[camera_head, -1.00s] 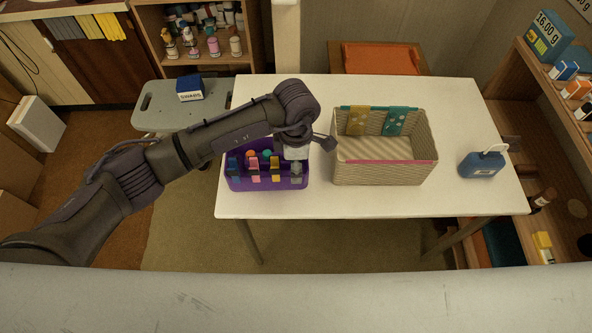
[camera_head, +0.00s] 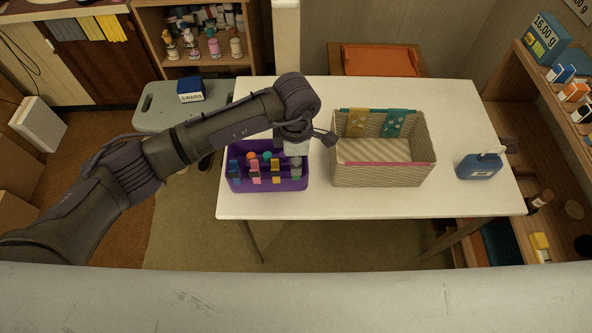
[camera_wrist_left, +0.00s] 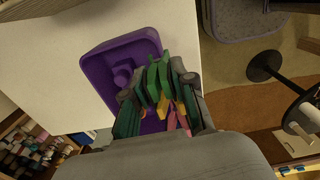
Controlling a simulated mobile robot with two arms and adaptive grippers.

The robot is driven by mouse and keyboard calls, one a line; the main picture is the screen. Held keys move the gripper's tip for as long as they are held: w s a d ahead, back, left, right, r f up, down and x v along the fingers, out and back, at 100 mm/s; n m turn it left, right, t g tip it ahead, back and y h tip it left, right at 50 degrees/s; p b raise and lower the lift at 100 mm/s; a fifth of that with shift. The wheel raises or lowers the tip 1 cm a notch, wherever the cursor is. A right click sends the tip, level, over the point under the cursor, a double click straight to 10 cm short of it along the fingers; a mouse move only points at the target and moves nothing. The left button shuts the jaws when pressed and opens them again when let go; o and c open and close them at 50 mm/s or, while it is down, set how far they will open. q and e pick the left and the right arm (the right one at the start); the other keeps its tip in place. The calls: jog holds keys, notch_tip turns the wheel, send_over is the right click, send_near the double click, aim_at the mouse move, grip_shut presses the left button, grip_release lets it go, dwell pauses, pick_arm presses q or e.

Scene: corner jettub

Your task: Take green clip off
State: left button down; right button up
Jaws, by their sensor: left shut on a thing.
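A purple caddy (camera_head: 268,186) stands at the left of the white table, with several coloured clips upright in it. My left gripper (camera_head: 296,168) points down at the caddy's right end, its fingers close together. A bit of green shows just below the fingertips. In the left wrist view, the green clip (camera_wrist_left: 154,82) shows between the fingers of my left gripper (camera_wrist_left: 160,100), over the purple caddy (camera_wrist_left: 100,68). Other green, yellow and pink pieces overlap there, so the exact grip is partly hidden. My right gripper is not in view.
A woven basket (camera_head: 381,176) with yellow and teal cloths on its back rim stands right of the caddy. A blue bottle (camera_head: 480,167) is at the table's right. The front middle of the table is clear. A grey stool with a blue box (camera_head: 190,91) stands at the left.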

pick_arm(q)
notch_tip(320, 180, up, 4)
jog(key=shift+r+p, duration=0.25)
jog(key=shift+p, duration=0.7)
